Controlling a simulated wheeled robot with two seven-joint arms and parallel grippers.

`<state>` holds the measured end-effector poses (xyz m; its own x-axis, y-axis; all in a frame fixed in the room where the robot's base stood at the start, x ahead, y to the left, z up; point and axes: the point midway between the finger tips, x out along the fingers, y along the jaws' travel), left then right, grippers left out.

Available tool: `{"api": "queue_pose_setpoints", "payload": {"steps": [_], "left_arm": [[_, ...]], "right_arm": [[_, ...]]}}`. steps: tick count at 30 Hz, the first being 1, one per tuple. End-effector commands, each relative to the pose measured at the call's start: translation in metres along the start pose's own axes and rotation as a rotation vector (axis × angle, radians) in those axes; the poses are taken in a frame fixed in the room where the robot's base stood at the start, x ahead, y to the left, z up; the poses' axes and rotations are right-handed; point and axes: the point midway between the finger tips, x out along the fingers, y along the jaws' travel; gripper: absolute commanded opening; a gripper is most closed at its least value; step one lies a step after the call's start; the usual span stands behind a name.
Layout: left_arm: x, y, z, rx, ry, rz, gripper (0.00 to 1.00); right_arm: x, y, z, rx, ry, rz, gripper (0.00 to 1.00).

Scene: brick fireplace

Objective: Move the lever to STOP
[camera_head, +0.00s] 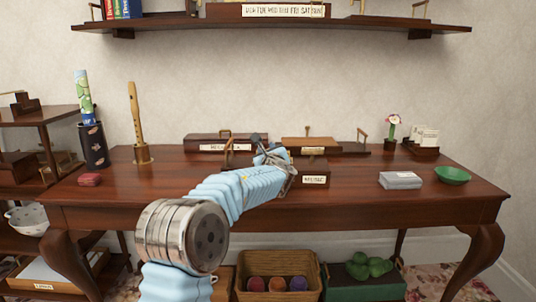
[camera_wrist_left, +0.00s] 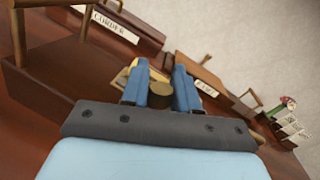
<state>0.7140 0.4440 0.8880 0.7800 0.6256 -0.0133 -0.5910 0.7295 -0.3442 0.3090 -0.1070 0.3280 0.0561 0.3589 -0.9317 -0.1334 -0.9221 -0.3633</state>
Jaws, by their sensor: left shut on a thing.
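My left gripper (camera_head: 270,158) reaches over the table to a small wooden box (camera_head: 316,170) whose label seems to read MUSIC. In the left wrist view its two blue fingers (camera_wrist_left: 161,92) are shut on a brass-coloured piece, which I take to be the lever (camera_wrist_left: 157,86). The fingers and wrist hide most of the lever, and its angle cannot be told. No STOP mark is readable in either view. My right gripper is not in view.
Longer wooden boxes with labels (camera_head: 213,142) stand behind. A wooden recorder (camera_head: 135,115), a red block (camera_head: 90,180), a grey stack (camera_head: 400,180) and a green bowl (camera_head: 453,175) are on the table (camera_head: 370,210). A shelf (camera_head: 170,24) hangs above. The table's front right is clear.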

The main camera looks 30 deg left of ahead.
Motion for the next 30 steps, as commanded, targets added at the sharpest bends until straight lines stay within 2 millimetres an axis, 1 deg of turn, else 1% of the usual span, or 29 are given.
{"api": "queue_pose_setpoints", "payload": {"steps": [1,3,13,14,15,18,26,28,30], "left_arm": [[0.0,0.004,-0.006,-0.03,0.002,0.001,0.0],[0.001,0.005,-0.004,-0.066,0.01,0.003,0.0],[0.001,0.005,-0.001,-0.092,0.018,0.005,0.0],[0.001,0.005,-0.001,-0.092,0.018,0.005,0.31],[0.001,0.005,-0.001,-0.092,0.018,0.005,0.37],[0.001,0.005,-0.001,-0.091,0.017,0.005,0.5],[0.0,0.005,-0.001,-0.091,0.017,0.005,0.5],[-0.003,0.005,-0.001,-0.092,0.017,0.004,0.5],[-0.011,0.005,-0.002,-0.092,0.018,0.003,0.5]], "right_arm": [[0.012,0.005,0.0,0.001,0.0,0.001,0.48],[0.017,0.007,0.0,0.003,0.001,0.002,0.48],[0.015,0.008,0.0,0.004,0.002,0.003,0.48],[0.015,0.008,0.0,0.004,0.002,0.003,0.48],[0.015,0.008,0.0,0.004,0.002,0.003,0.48],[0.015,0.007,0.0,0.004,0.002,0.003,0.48],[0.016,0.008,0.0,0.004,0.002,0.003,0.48],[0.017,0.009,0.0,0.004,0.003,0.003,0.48],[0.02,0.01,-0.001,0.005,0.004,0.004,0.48]]}}
